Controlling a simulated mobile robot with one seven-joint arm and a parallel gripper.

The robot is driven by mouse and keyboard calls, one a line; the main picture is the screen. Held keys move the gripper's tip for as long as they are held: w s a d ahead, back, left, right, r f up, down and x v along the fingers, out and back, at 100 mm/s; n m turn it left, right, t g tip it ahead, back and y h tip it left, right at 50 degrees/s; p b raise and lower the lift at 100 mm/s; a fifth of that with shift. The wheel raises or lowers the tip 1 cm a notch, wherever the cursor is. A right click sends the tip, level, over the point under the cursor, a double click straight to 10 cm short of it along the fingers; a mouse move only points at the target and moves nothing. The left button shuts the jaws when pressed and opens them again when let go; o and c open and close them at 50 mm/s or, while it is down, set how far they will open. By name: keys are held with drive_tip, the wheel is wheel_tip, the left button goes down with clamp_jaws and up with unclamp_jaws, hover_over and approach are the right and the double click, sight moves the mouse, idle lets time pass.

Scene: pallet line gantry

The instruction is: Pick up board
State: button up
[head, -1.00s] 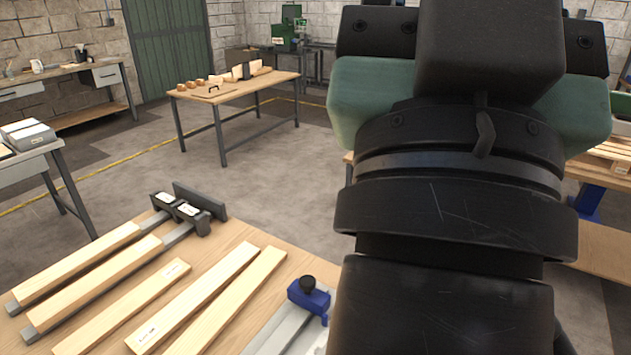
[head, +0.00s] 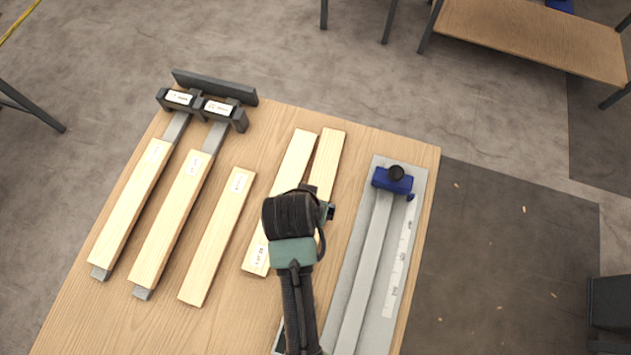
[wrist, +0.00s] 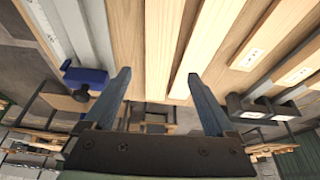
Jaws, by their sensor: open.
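Several pale wooden boards lie on the wooden table (head: 262,125). Two boards, the right one (head: 327,160) and its left neighbour (head: 297,160), lie side by side under my arm, which hides parts of both. Another loose board (head: 217,238) lies to their left. Two more boards, (head: 130,205) and (head: 172,220), rest on grey metal bars at the left. In the wrist view my gripper (wrist: 158,74) is open and empty. The right board (wrist: 163,45) shows between its fingers, with the neighbouring board (wrist: 210,38) near the right finger. The height gap cannot be told.
A grey rail fixture with a ruler strip (head: 398,270) and a blue clamp (head: 393,181) stands right of the boards. Black labelled blocks (head: 240,118) and a dark plate (head: 214,86) stand at the table's far left edge.

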drive_tip(key=x, duration=0.6)
drive_tip(key=shift+w+d, duration=0.1)
drive_tip(key=shift+d, duration=0.05)
drive_tip(key=shift+a+p+x, duration=0.2)
drive_tip(key=shift+p+x, duration=0.4)
drive_tip(key=shift+x, duration=2.35)
drive_tip(key=shift+f, duration=0.1)
drive_tip(key=shift+s, duration=0.25)
drive_tip(key=c, duration=1.3)
drive_tip(key=shift+c, duration=0.2)
